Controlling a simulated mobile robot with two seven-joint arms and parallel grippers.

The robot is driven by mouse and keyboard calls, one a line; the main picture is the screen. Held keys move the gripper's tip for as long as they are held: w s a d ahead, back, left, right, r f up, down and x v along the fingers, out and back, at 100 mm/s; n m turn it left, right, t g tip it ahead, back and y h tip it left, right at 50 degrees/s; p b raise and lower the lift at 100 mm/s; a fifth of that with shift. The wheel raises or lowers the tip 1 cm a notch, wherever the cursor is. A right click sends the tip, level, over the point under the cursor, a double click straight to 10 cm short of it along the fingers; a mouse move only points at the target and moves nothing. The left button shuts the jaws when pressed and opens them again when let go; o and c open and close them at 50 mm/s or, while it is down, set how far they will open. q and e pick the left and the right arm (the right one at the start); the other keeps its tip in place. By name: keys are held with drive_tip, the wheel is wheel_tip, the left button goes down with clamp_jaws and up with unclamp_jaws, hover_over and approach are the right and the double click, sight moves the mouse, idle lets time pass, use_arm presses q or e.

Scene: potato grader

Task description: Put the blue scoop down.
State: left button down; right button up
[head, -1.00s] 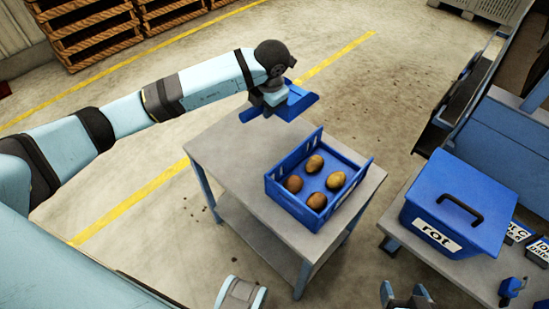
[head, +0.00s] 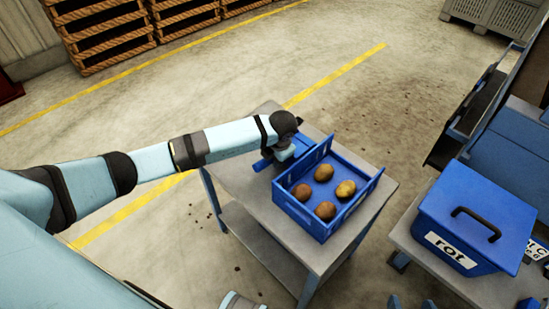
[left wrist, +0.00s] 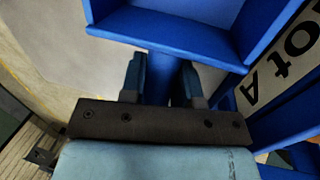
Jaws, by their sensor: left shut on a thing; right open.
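The blue scoop (head: 263,163) is at the back part of the small grey table, close beside the blue crate; my gripper hides part of it. My left gripper (head: 284,154) is shut on the scoop and points down. In the left wrist view my two fingers (left wrist: 160,84) clasp the scoop's handle, and its open tray (left wrist: 165,30) fills the top. I cannot tell whether the scoop touches the tabletop. Only the fingertips of my right gripper (head: 411,304) show at the bottom edge of the head view; they are apart and empty.
The blue crate (head: 325,226) on the grey table (head: 235,178) holds several potatoes. Its white label (left wrist: 283,62) shows in the left wrist view. A lidded blue box marked "rot" (head: 478,215) stands at right. The table's left side is bare.

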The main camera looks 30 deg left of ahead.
use_arm(q)
drive_tip(key=shift+f, duration=0.2)
use_arm(e)
drive_tip(key=shift+r, duration=0.25)
use_arm(q)
drive_tip(key=c, duration=0.8)
unclamp_jaws()
drive_tip(key=shift+c, duration=0.2)
use_arm(e)
drive_tip(key=shift+f, duration=0.15)
